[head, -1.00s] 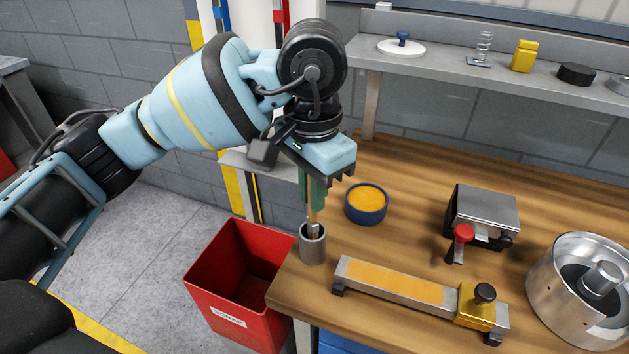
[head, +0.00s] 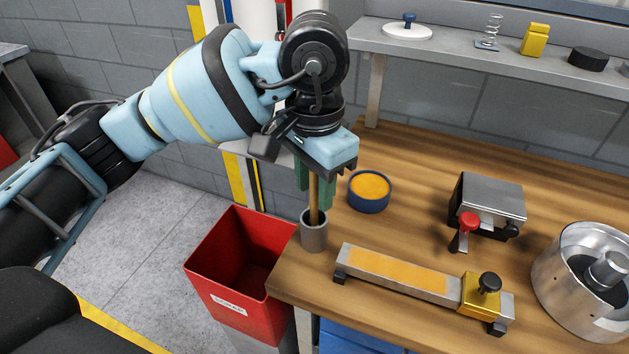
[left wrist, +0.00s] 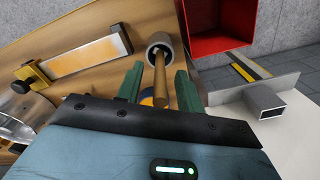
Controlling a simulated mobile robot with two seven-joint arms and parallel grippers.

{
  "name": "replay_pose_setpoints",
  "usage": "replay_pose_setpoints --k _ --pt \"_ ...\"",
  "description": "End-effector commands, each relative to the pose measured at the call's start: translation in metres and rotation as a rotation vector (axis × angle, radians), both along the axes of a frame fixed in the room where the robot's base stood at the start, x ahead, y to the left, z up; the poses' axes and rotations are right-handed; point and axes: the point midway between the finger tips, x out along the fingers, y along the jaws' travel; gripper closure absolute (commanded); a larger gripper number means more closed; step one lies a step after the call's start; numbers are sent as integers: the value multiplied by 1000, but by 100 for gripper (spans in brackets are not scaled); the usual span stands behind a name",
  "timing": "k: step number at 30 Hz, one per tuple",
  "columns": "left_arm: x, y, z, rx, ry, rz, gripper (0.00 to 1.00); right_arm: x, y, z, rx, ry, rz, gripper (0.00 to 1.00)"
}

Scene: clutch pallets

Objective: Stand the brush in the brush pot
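The brush's wooden handle (head: 314,196) stands nearly upright in the grey brush pot (head: 314,238), near the table's left corner. Its lower end is hidden inside the pot. My left gripper (head: 315,200) is above the pot, with its green fingers apart on either side of the handle. In the left wrist view, the handle (left wrist: 160,85) runs into the pot (left wrist: 159,45), and gaps show between it and both fingers. My right gripper is not in view.
A blue bowl of orange material (head: 369,192) stands right of the pot. A long plate with an orange strip (head: 400,272) lies in front. A red bin (head: 240,270) stands below the table's left edge. A metal box (head: 488,200) and round housing (head: 585,285) are further right.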

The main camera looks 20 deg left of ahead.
Motion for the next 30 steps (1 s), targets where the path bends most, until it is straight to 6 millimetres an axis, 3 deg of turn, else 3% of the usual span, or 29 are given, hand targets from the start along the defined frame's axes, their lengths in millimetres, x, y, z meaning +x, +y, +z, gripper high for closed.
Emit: replay_pose_setpoints --k 8,21,30 --pt "0 0 6 -1 -1 0 63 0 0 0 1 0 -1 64" --pt "1 0 69 0 -4 1 63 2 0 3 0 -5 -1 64" --pt "0 0 78 0 0 0 63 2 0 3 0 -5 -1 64"
